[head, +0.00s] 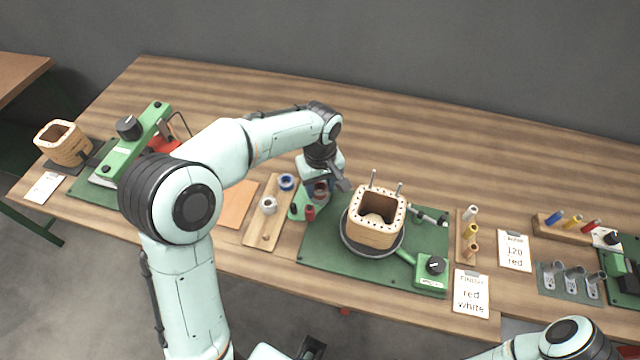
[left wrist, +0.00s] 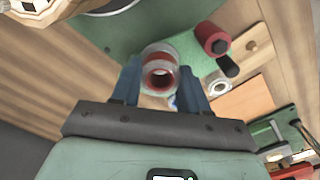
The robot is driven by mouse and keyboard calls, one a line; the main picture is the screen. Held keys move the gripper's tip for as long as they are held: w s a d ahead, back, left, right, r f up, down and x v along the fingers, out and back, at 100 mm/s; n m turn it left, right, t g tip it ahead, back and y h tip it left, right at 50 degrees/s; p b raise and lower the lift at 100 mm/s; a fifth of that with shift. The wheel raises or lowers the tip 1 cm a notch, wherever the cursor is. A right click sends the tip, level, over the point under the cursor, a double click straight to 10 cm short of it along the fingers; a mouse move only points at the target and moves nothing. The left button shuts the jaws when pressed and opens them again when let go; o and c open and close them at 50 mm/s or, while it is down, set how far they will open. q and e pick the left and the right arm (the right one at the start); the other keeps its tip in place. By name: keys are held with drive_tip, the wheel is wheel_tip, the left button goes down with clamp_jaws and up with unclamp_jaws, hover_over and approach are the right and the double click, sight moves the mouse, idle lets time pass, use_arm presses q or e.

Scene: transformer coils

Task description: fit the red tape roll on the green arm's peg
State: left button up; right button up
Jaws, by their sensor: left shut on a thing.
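The red tape roll (left wrist: 160,72), a ring with a red core and greyish rims, is between the fingers of my left gripper (left wrist: 163,88) in the left wrist view. The gripper is shut on it, and the roll's hole faces the camera. In the head view the left gripper (head: 322,185) is low over the left edge of the green mat, partly hiding the roll (head: 320,190). Just beside it is the green arm (head: 294,211) with a red cylinder (head: 309,213). The wrist view shows this red cylinder (left wrist: 212,38) and a dark stub (left wrist: 228,66). I cannot make out the peg clearly.
A wooden board (head: 258,228) holds a blue roll (head: 286,182) and a white roll (head: 269,205). A wooden coil former (head: 372,235) stands on a round plate right of the gripper, with two upright rods. The table behind is clear.

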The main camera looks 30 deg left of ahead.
use_arm(q)
drive_tip(key=shift+f, duration=0.2)
use_arm(e)
drive_tip(key=shift+f, duration=0.1)
use_arm(q)
drive_tip(key=shift+f+b, duration=0.3)
drive_tip(key=shift+f, duration=0.05)
use_arm(e)
drive_tip(key=shift+s+f, duration=0.15)
drive_tip(key=shift+f, duration=0.1)
use_arm(q)
drive_tip(key=o, duration=1.5)
drive_tip(key=shift+r+p, duration=1.65)
drive_tip(key=shift+r, duration=0.9)
use_arm(e)
drive_tip(key=w+r, duration=0.1)
drive_tip(key=r, duration=0.1)
drive_tip(key=w+r, duration=0.1)
drive_tip(key=shift+w+r, duration=0.1)
drive_tip(key=shift+r, duration=0.3)
